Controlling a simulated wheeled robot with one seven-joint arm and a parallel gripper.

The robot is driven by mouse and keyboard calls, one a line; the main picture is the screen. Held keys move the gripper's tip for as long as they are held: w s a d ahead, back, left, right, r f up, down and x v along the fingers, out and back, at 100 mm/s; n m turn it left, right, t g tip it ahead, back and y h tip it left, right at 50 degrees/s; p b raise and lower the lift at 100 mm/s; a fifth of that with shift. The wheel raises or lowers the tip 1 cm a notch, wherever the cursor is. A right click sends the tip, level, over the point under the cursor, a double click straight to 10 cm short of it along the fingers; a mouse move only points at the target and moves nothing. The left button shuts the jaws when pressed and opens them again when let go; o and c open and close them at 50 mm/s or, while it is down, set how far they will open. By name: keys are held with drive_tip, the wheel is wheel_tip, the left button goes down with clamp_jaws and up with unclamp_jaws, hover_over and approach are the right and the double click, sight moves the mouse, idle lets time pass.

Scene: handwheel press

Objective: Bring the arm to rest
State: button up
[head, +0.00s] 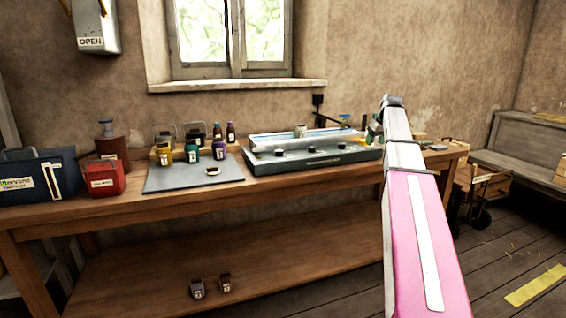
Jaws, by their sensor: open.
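My arm, with a pink panel and a white stripe, rises from the lower right of the head view. It narrows to a grey section and a dark joint at its upper end, in front of the right part of the workbench (130,206). I cannot make out my gripper or its fingertips. The arm hides part of the bench behind it. On the bench, left of the arm, is a dark tray-like unit (315,161) with several black knobs along its front and a pale, clear-looking top.
A grey mat (195,179) holds several small jars. A red box (103,179), a brown bottle (112,148) and a dark blue bin (38,176) stand to the left. Two small items (211,286) lie on the lower shelf.

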drive_tip(key=s+a+f+m+g, duration=0.1)
drive_tip(key=s+a+f, duration=0.3)
drive_tip(key=f, duration=0.4)
drive_tip(key=s+a+f, duration=0.3)
drive_tip(key=a+f, duration=0.1)
drive_tip(key=f, duration=0.4)
drive_tip(key=s+a+f+m+g, duration=0.1)
drive_tip(key=s+a+f, duration=0.3)
drive_tip(key=s+f, duration=0.4)
drive_tip(key=s+a+f+g+h, duration=0.1)
drive_tip(key=s+a+f, duration=0.3)
drive_tip(key=s+f, duration=0.5)
drive_tip(key=s+a+f+m+g, duration=0.1)
drive_tip(key=s+a+f, duration=0.3)
drive_tip(key=s+f, duration=0.5)
drive_tip(key=shift+s+a+m+h, duration=0.3)
drive_tip(key=shift+s+a, duration=0.1)
drive_tip(key=shift+s, duration=0.35)
